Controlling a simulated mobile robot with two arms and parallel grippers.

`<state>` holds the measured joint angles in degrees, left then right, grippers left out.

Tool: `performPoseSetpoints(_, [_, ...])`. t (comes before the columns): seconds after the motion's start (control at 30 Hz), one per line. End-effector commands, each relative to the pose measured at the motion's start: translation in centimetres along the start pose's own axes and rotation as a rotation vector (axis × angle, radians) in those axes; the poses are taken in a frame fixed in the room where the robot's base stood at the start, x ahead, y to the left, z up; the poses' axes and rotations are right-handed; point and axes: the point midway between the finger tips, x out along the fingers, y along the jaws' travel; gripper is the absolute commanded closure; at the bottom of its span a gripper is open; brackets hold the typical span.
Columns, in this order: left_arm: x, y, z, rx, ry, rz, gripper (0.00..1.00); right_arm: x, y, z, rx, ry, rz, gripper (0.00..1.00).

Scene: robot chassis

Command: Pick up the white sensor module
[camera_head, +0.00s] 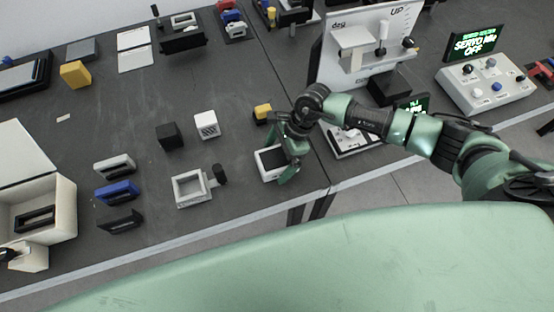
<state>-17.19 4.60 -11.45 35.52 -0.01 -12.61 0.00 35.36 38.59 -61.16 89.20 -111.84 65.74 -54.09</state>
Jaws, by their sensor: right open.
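A small white cube with dark marks (206,125) sits on the dark table beside a black cube (169,136). It may be the white sensor module, but I cannot tell for sure. A white-rimmed box with a dark top (262,171) lies to its lower right, near the table's front edge. My right gripper (288,165) reaches in from the right and is open at this box's right side, covering part of it. I cannot tell whether the fingers touch the box. My left gripper is not in view.
A white square frame (178,198) with a dark knob lies left of the box. White, blue and black slotted blocks (117,191) stand further left. A yellow-topped block (262,112) is behind my right gripper. A white panel (328,77) and a control box (488,100) stand right.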

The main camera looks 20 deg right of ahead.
Motion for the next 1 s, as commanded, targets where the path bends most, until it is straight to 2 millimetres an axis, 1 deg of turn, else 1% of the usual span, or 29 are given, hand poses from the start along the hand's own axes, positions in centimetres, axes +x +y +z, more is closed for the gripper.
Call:
performPoseSetpoints(0.5, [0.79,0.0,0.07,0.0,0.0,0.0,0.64,0.41,-0.03,-0.2,0.0,0.0,0.0,0.0])
performPoseSetpoints(0.83, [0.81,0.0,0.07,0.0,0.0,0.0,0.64,0.4,-0.02,-0.19,0.001,0.0,0.0,0.0])
performPoseSetpoints(0.87, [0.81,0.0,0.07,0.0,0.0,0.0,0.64,0.4,-0.02,-0.19,0.001,0.0,0.0,0.06])
performPoseSetpoints(0.9, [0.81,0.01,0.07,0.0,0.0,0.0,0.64,0.4,-0.02,-0.19,0.0,0.0,0.0,0.17])
performPoseSetpoints(0.97, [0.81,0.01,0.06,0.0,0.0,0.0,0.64,0.4,-0.01,-0.19,0.001,0.0,0.0,0.33])
performPoseSetpoints(1.0, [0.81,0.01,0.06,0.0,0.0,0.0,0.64,0.4,-0.02,-0.19,0.0,0.0,0.0,0.44])
